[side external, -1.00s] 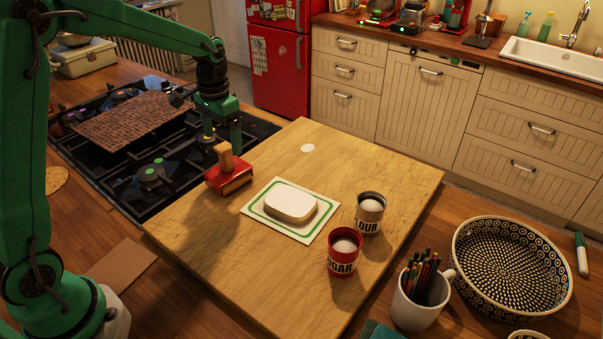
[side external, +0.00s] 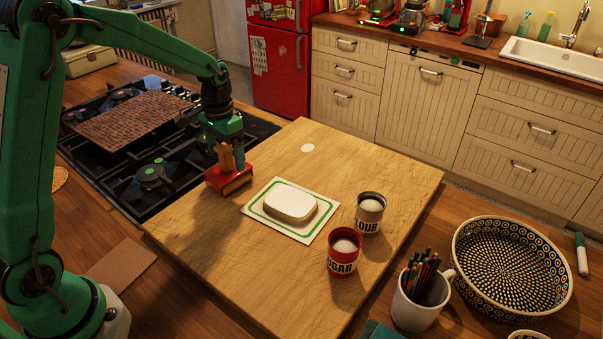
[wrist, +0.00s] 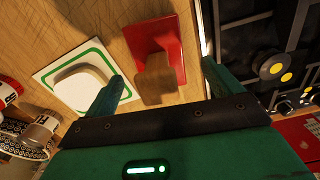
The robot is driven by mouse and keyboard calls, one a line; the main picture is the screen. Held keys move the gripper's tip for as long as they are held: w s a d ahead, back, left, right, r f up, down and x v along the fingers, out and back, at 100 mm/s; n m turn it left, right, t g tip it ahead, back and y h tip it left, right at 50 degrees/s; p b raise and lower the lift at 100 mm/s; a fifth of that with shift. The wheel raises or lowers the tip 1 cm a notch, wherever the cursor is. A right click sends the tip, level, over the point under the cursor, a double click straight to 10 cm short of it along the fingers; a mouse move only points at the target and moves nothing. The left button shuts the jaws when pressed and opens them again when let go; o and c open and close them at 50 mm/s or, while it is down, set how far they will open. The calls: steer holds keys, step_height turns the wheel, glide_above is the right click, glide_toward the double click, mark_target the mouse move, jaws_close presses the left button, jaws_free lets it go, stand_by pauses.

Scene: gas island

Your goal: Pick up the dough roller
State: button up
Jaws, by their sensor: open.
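The dough roller (side external: 229,175) is a red block with an upright wooden handle. It stands on the wooden board beside the stove, left of the white dough (side external: 291,202). My gripper (side external: 231,157) is at the handle from above, its fingers pointing down. In the wrist view the dough roller (wrist: 158,52) shows its handle between my gripper's (wrist: 160,77) two spread fingertips, with gaps on both sides. The fingers are open and do not appear to touch the handle. In the side view the gripper partly hides the handle.
The dough lies on a green-bordered mat (side external: 314,226). A red sugar tin (side external: 343,262) and a flour tin (side external: 369,222) stand to the right on the board (side external: 390,180). The black stove (side external: 180,180) is at the left. The board's far part is mostly clear.

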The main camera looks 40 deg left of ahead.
mark_target(227, 161)
steer(key=shift+f, duration=1.65)
steer(key=c, duration=1.2)
steer(key=shift+o, duration=0.2)
steer(key=shift+r, duration=0.15)
